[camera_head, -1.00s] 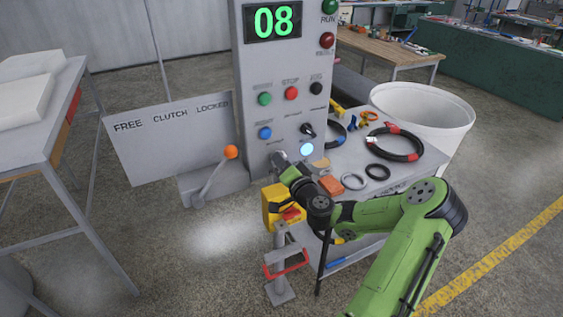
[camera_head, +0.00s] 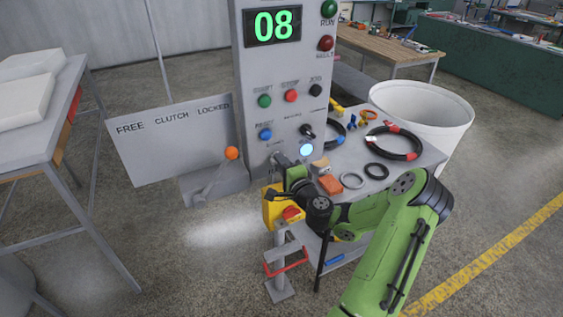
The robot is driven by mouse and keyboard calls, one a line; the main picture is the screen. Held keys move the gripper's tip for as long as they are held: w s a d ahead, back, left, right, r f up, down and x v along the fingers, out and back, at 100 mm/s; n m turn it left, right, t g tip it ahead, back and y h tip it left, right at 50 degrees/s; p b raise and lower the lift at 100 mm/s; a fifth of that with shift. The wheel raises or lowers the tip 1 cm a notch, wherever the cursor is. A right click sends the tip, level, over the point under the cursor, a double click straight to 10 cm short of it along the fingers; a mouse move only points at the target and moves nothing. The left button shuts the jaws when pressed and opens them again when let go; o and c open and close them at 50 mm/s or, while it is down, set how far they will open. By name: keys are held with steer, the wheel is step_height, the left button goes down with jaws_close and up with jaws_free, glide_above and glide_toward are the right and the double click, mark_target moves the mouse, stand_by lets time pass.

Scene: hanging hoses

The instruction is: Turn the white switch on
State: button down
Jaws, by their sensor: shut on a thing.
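The grey control cabinet (camera_head: 252,95) stands in the middle, with a lit green 08 display at its top. My gripper (camera_head: 279,160) is at the low front of its panel. It is shut on a small pale part there, which looks like the white switch; my fingers and wrist hide most of it, so its setting cannot be read. Just right of my gripper a round white lamp or button (camera_head: 306,150) glows. A black knob (camera_head: 307,131) sits above it, and a blue button (camera_head: 265,134) is up and to the left.
An orange-knobbed lever (camera_head: 231,153) stands left, before the FREE CLUTCH LOCKED board (camera_head: 170,138). A yellow box (camera_head: 271,207) is below my wrist. A side table holds a black hose ring (camera_head: 394,142) and an orange block (camera_head: 330,185). A white bin (camera_head: 421,110) stands behind.

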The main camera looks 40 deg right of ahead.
stand_by(0.5)
steer(key=c, duration=1.1)
jaws_free()
